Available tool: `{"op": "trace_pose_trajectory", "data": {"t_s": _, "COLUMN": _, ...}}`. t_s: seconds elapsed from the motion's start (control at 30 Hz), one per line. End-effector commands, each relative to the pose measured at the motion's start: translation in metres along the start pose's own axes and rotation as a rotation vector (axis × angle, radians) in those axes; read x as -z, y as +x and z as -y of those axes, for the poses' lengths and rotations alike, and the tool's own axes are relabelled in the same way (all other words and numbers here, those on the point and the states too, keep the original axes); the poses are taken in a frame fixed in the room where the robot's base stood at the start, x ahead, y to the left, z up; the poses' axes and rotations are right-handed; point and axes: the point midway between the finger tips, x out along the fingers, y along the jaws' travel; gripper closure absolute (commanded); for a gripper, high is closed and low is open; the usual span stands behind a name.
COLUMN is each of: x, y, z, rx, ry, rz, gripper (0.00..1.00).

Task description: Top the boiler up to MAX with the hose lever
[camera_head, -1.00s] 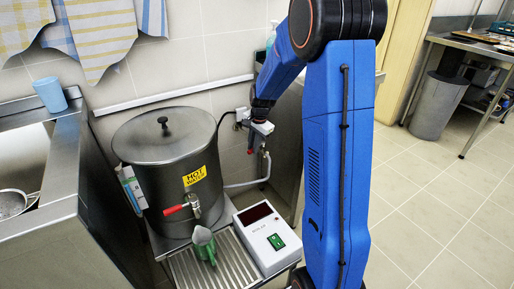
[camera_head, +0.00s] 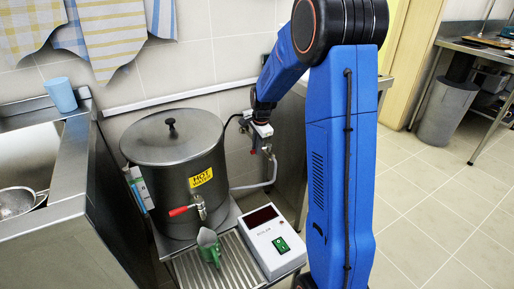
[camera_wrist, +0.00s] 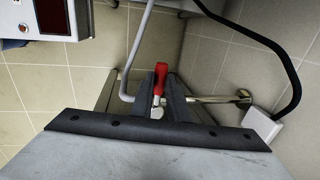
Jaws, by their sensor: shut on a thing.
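The steel boiler (camera_head: 172,180), with a lid and a yellow HOT WATER label, stands left of my arm. Its sight gauge (camera_head: 138,188) is on its left side; the water level is too small to read. A red-handled tap (camera_head: 186,210) sticks out of its front. The red hose lever (camera_wrist: 160,72) is on a pipe by the wall, behind the boiler's right side. My gripper (camera_wrist: 160,88) is shut on this lever, whose red end shows between the fingers. In the head view my gripper (camera_head: 258,140) is small beside the pipe.
A green-handled scoop (camera_head: 209,246) sits on the drip grate below the tap. A white control box (camera_head: 270,240) with a green switch stands right of the grate. A grey hose (camera_head: 258,183) runs near the wall.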

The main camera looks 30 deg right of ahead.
Motion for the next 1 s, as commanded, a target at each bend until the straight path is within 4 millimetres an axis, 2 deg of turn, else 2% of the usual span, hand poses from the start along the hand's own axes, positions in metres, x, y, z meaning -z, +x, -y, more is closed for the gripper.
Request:
{"op": "trace_pose_trajectory", "data": {"t_s": 0.07, "x": 0.001, "y": -0.001, "z": 0.002, "rx": 0.004, "ry": 0.001, "rz": -0.001, "gripper": 1.00}}
{"op": "trace_pose_trajectory", "data": {"t_s": 0.1, "x": 0.001, "y": -0.001, "z": 0.002, "rx": 0.004, "ry": 0.001, "rz": -0.001, "gripper": 0.78}}
{"op": "trace_pose_trajectory", "data": {"t_s": 0.17, "x": 0.001, "y": -0.001, "z": 0.002, "rx": 0.004, "ry": 0.001, "rz": -0.001, "gripper": 0.67}}
{"op": "trace_pose_trajectory", "data": {"t_s": 0.57, "x": 0.000, "y": -0.006, "z": 0.001, "rx": 0.003, "ry": 0.000, "rz": -0.001, "gripper": 0.67}}
{"op": "trace_pose_trajectory", "data": {"t_s": 0.77, "x": 0.000, "y": -0.036, "z": 0.001, "rx": 0.005, "ry": 0.000, "rz": -0.001, "gripper": 0.67}}
{"op": "trace_pose_trajectory", "data": {"t_s": 1.0, "x": 0.000, "y": -0.084, "z": 0.001, "rx": 0.006, "ry": 0.000, "rz": -0.002, "gripper": 0.67}}
